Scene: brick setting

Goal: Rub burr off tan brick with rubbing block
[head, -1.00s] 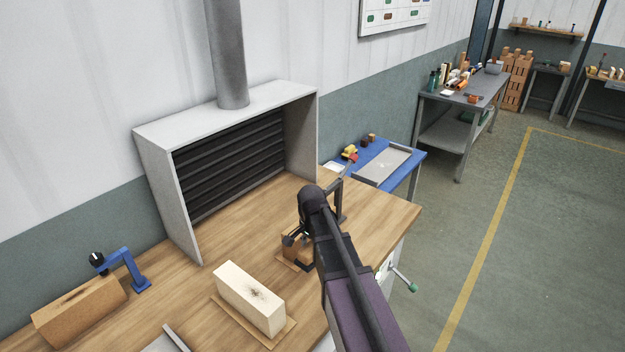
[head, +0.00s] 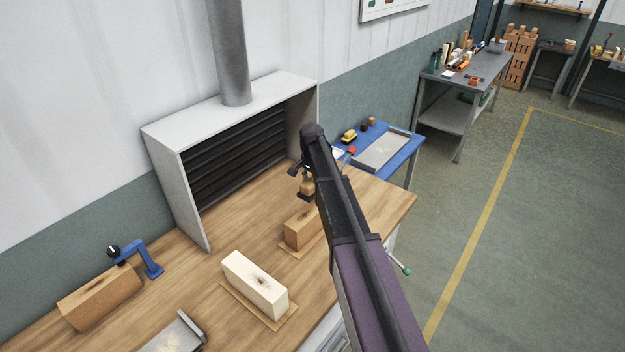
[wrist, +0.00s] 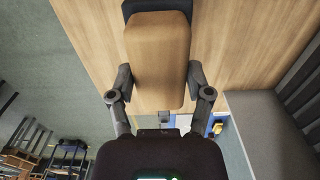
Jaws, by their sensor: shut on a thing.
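My gripper (head: 299,172) is shut on the rubbing block (wrist: 158,55), a smooth wooden block with a dark far face. In the wrist view the fingers clasp its two sides. In the head view the block is raised above an orange-brown brick (head: 299,233) and apart from it; my arm hides that brick's right end. Which brown brick the task means is unclear.
A grey louvred hood (head: 228,107) stands at the back of the wooden bench (head: 226,267). A metal tray (head: 175,333) lies at the front left. A blue table (head: 397,163) with a tray and small items stands beyond the bench. Floor at right is clear.

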